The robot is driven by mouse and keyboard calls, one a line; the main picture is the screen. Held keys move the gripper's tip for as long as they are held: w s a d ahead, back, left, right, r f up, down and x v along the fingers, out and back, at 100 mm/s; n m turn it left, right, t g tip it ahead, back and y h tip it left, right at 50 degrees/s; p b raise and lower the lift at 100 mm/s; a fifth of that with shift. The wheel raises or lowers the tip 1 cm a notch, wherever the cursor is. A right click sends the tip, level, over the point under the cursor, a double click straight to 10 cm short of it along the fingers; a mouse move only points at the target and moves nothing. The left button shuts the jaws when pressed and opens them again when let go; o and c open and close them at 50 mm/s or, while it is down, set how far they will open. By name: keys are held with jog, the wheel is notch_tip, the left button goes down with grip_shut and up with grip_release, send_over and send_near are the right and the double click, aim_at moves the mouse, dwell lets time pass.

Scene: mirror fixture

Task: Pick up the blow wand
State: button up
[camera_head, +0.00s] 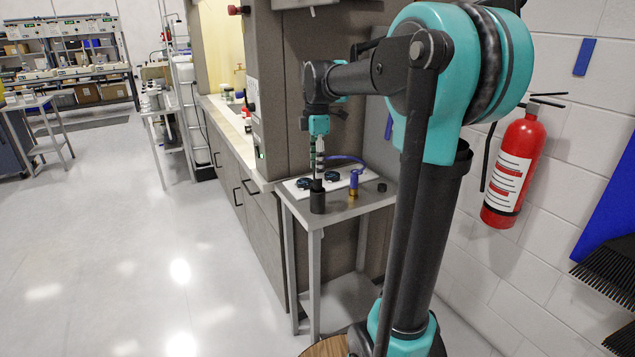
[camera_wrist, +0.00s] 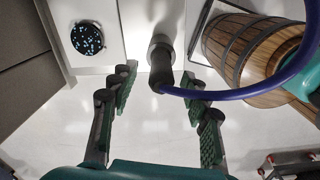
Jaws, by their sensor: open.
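The blow wand (camera_wrist: 161,66) shows in the wrist view as a dark handle, with a blue-purple hose (camera_wrist: 236,92) leaving its near end and curving right. In the wrist view, the open fingers of my gripper (camera_wrist: 161,82) are on either side of the handle, with a visible gap on each side.
The side table (camera_head: 292,208) has a pale top with dark round pieces (camera_head: 305,183), a purple-and-brass fitting (camera_head: 354,182) and a small black cylinder (camera_head: 382,187). A cabinet (camera_head: 240,180) stands close on the left. A fire extinguisher (camera_head: 514,170) hangs on the right wall. Floor at left is clear.

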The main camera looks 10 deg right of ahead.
aim_at(318, 180)
jog(key=shift+d+f, duration=0.1)
jog(key=shift+f, duration=2.6)
jog(key=shift+c, duration=0.3)
grip_shut()
